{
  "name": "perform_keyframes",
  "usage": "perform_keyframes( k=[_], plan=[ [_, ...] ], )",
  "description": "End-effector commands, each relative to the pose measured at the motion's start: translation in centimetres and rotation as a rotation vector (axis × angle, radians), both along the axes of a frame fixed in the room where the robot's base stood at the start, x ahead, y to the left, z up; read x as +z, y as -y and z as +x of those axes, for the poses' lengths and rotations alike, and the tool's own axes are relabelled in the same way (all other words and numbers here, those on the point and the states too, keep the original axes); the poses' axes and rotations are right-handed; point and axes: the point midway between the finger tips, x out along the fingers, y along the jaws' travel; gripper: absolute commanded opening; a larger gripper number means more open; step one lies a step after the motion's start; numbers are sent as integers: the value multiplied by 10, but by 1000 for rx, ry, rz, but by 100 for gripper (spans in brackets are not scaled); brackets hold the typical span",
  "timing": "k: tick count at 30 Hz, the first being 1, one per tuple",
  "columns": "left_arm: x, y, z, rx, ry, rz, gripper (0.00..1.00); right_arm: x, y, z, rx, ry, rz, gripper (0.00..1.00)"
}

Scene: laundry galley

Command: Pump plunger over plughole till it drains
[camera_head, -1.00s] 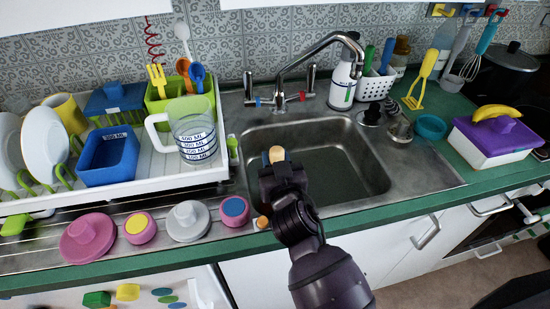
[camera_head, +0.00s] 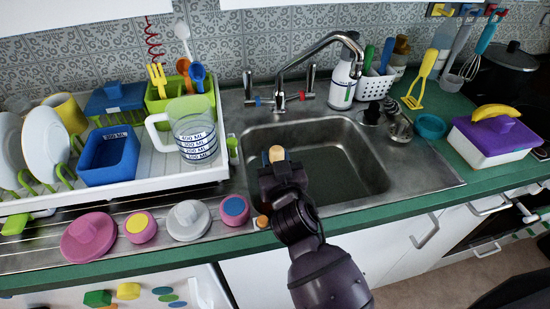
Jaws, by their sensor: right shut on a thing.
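The steel sink basin (camera_head: 345,140) has dark, murky water (camera_head: 345,175) in it. My right gripper (camera_head: 278,168) is over the front left part of the basin, shut on the plunger. Only the light wooden end of the plunger's handle (camera_head: 276,154) shows above the gripper. The plunger's cup is hidden behind my gripper and arm. The plughole does not show, so I cannot tell whether the cup is over it. My left gripper is not in view.
A tap (camera_head: 310,62) arches over the basin from behind. A white dish rack (camera_head: 165,165) with a measuring jug (camera_head: 195,138) stands close on the left. Pink and grey lids line the front left edge. A purple-lidded box (camera_head: 492,138) stands at right.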

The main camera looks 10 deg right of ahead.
Motion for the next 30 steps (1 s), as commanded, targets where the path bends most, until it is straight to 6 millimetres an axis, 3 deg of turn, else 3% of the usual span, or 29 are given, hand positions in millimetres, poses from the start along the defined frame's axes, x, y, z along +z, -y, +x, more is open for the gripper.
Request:
perform_keyframes(
  k=[15, 30],
  plan=[
    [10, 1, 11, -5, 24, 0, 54, 8, 0, 0, 1, 7, 1, 7],
    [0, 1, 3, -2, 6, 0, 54, 1, 0, 0, 1, 7, 1, 7]
  ],
)
